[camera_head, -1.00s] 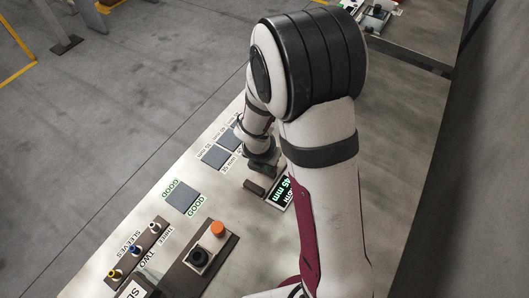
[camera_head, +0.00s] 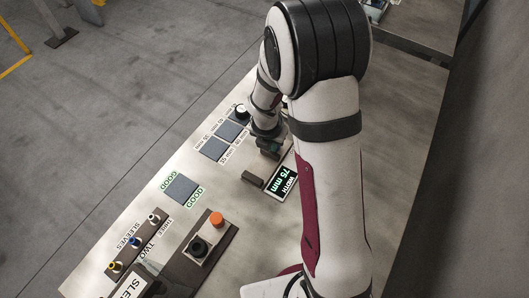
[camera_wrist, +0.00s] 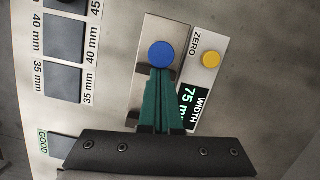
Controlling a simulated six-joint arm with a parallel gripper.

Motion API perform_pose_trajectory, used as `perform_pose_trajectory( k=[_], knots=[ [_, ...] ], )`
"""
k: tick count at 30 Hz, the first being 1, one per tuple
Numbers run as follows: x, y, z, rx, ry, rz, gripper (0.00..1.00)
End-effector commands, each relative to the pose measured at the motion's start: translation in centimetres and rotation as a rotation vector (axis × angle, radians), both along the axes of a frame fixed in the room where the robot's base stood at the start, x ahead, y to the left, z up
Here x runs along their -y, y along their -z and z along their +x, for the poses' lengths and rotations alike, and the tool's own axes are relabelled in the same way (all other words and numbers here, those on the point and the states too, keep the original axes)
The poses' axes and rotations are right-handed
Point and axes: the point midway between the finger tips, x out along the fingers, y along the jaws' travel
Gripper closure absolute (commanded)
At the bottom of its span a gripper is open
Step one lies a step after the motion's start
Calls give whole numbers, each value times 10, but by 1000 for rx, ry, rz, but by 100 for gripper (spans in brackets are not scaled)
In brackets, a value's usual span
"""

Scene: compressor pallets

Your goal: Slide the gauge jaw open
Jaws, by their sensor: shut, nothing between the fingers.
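The gauge's width display (camera_head: 283,183) reads 75 mm in the head view. The display (camera_wrist: 193,108) also shows in the wrist view, partly cut off by my gripper. A dark block (camera_head: 252,180) of the gauge sits left of the display. In the wrist view a round blue knob (camera_wrist: 161,55) stands on the gauge's metal plate (camera_wrist: 152,28). My gripper (camera_wrist: 160,72) has its green fingers together with nothing between them, tips at the knob's near edge. I cannot tell whether they touch it. In the head view my gripper (camera_head: 269,148) is beyond the dark block.
A yellow ZERO button (camera_wrist: 211,59) is right of the knob. Dark pads marked 40 mm (camera_wrist: 63,47) and 35 mm (camera_wrist: 62,84) lie to the left. A GOOD pad (camera_head: 181,188), a sleeve rack (camera_head: 134,240) and a box with orange and black buttons (camera_head: 206,240) stand nearer.

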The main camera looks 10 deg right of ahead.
Motion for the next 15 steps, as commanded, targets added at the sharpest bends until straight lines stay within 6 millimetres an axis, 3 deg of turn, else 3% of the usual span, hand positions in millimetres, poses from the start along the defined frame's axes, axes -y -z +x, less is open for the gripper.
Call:
perform_pose_trajectory(
  k=[4,8,15],
  knots=[
    [-6,-1,-8,2,-4,-1,100],
    [-23,0,-31,-2,-7,-1,100],
    [-32,-56,-42,7,1,1,100]
  ],
)
